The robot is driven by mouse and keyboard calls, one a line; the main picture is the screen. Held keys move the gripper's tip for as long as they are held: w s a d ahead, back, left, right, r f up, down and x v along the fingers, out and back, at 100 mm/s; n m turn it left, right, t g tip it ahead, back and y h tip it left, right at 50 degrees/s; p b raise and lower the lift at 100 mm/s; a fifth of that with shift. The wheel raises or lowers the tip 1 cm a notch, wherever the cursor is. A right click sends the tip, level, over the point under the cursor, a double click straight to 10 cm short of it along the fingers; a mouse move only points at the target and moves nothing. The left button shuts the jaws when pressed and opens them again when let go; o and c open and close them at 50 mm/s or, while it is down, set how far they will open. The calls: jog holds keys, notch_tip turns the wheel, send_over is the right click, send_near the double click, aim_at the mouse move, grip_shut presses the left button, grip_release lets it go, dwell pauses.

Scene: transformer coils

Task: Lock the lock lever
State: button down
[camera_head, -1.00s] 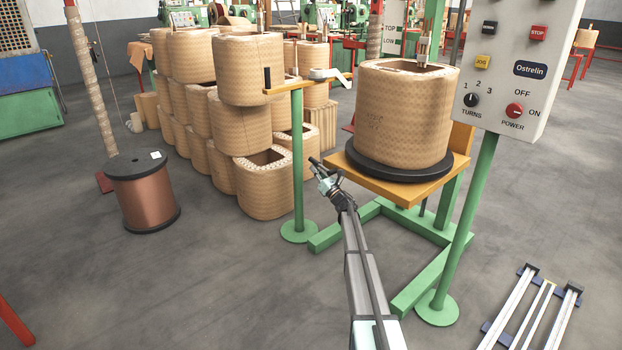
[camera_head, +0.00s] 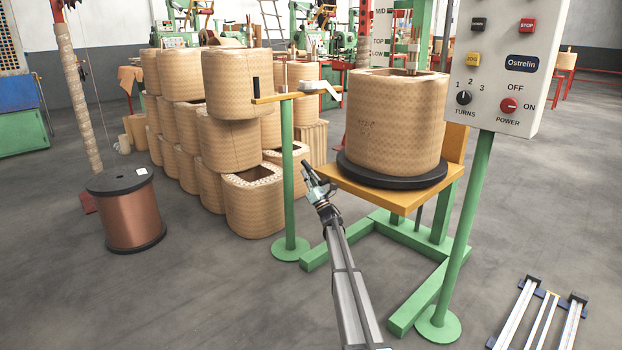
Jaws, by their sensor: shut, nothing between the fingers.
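A green post (camera_head: 287,175) carries a narrow yellow bar (camera_head: 275,98) on its top. A white lever-like piece (camera_head: 320,88) sits at the bar's right end, and a short black upright handle (camera_head: 256,84) stands at its left end. I cannot tell for sure which of these is the lock lever. My gripper (camera_head: 307,170) is shut and empty. It is in the air, just right of the post in the picture and well below the bar. It appears apart from both. Its fingertips point up and left, and they are small in the view.
A wound coil (camera_head: 397,120) sits on a black disc (camera_head: 390,171) on a yellow platform (camera_head: 403,200) right of my gripper. A control panel (camera_head: 500,65) stands farther right. Stacked coils (camera_head: 228,145) fill the left behind the post. A copper spool (camera_head: 130,218) stands on open floor.

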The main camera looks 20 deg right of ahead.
dwell(0.3)
notch_tip(320, 180, down, 4)
jog(key=w+a+b, duration=0.2)
jog(key=b, duration=0.2)
jog(key=p+v, duration=0.5)
jog(key=v, duration=0.5)
jog(key=shift+s+d+r, duration=0.3)
jog(key=shift+r, duration=0.1)
